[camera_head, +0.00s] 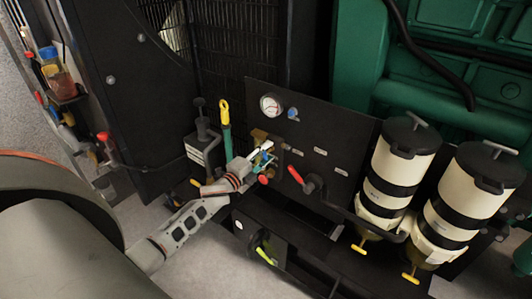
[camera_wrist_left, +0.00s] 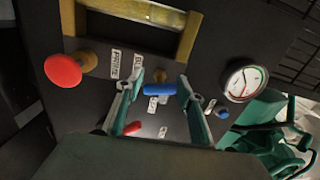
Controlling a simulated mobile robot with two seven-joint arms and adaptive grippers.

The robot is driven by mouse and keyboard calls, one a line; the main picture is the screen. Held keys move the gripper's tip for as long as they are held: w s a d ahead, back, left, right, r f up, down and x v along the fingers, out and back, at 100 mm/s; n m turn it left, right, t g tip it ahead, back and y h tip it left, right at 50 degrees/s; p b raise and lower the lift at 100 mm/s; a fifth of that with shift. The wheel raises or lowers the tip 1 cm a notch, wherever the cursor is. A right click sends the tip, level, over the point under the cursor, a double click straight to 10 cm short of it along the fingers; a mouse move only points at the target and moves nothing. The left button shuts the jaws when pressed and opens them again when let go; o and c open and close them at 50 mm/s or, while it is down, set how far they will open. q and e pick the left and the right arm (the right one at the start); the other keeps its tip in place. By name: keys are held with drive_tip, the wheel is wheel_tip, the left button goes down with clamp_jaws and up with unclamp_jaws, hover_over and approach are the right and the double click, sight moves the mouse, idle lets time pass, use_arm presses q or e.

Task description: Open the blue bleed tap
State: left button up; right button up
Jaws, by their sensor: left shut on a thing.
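The blue bleed tap (camera_wrist_left: 160,90) has a short blue handle and sits on the dark panel in the left wrist view. My right gripper is not in view.
A pressure gauge (camera_head: 270,105) and a smaller blue knob (camera_head: 292,113) are above the gripper. A red-handled lever (camera_head: 296,174) is to its right, beside two cream filter canisters (camera_head: 400,165). A round red knob (camera_wrist_left: 63,70) and a brass-framed sight glass (camera_wrist_left: 140,15) are close by.

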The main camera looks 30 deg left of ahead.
use_arm(q)
drive_tip(key=shift+n, duration=1)
drive_tip(key=o, duration=1)
drive_tip(key=shift+o, duration=0.2)
drive_tip(key=s, duration=1.2)
drive_tip(key=shift+a, duration=0.45)
